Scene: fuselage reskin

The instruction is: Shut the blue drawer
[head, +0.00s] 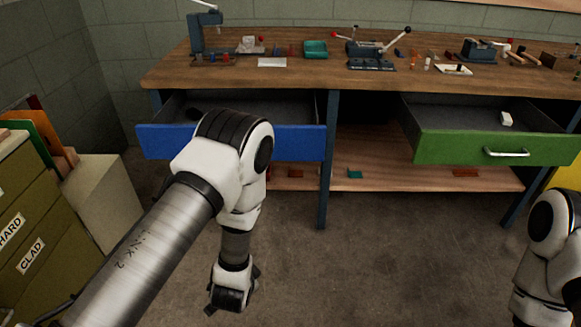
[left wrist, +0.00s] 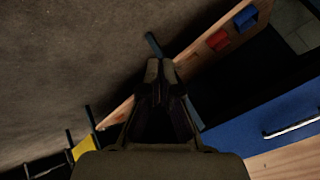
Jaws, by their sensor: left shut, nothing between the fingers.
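The blue drawer (head: 300,143) is pulled out below the left part of the workbench, and its dark inside shows behind the front. My left arm crosses in front of it and hides the middle of its front and its handle in the head view. In the left wrist view the blue front (left wrist: 245,130) lies at the lower right, with a metal handle (left wrist: 292,128). My left gripper (head: 230,296) hangs low over the floor in front of the bench, apart from the drawer. Its fingers (left wrist: 160,72) are together and empty. My right gripper is out of view.
A green drawer (head: 460,148) also stands open at the right, with a small white object (head: 506,118) inside. The workbench (head: 300,76) carries tools and parts. A lower shelf (head: 400,179) runs underneath. Olive cabinets (head: 30,220) stand at the left. The floor between is clear.

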